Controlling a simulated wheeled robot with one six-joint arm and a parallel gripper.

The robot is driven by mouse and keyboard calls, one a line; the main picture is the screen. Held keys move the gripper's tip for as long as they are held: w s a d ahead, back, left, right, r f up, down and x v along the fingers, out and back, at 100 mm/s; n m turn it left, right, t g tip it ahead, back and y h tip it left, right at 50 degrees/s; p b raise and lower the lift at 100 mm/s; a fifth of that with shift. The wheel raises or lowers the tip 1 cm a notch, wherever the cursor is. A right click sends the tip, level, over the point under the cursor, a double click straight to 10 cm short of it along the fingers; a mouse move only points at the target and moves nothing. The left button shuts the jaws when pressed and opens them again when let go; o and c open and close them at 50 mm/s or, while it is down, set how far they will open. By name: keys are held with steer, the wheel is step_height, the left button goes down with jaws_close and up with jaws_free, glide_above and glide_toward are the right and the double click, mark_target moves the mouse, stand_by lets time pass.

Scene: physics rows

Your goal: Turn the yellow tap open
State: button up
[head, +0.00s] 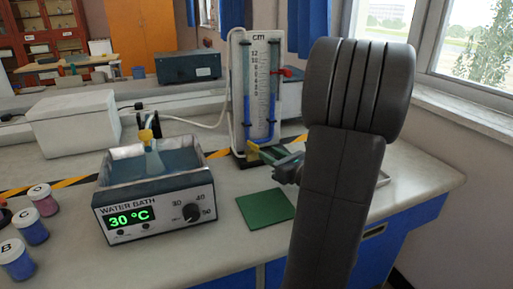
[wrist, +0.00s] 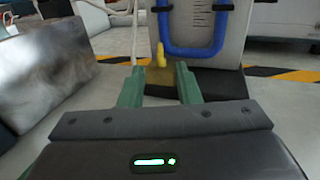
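The yellow tap (wrist: 161,56) shows in the wrist view as a short upright lever at the foot of the blue U-tube. In the head view it is a small yellow patch (head: 253,146) low on the manometer, partly hidden by my gripper (head: 268,155). In the wrist view, the green fingers of my gripper (wrist: 159,70) are apart, with nothing held. The tap lies between the fingertips in the picture, at or just beyond them; I cannot tell whether they touch it.
The manometer board (head: 267,80) stands behind the tap, with a red part on its right. The water bath (head: 155,190) stands left, and a green mat (head: 265,210) lies in front. A white box (head: 75,122) and labelled jars (head: 32,228) are further left.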

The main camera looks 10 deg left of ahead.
mark_target(256, 145)
steer(key=x, duration=0.7)
steer(key=shift+a+b, duration=0.1)
steer(key=shift+b, duration=0.2)
jaws_close()
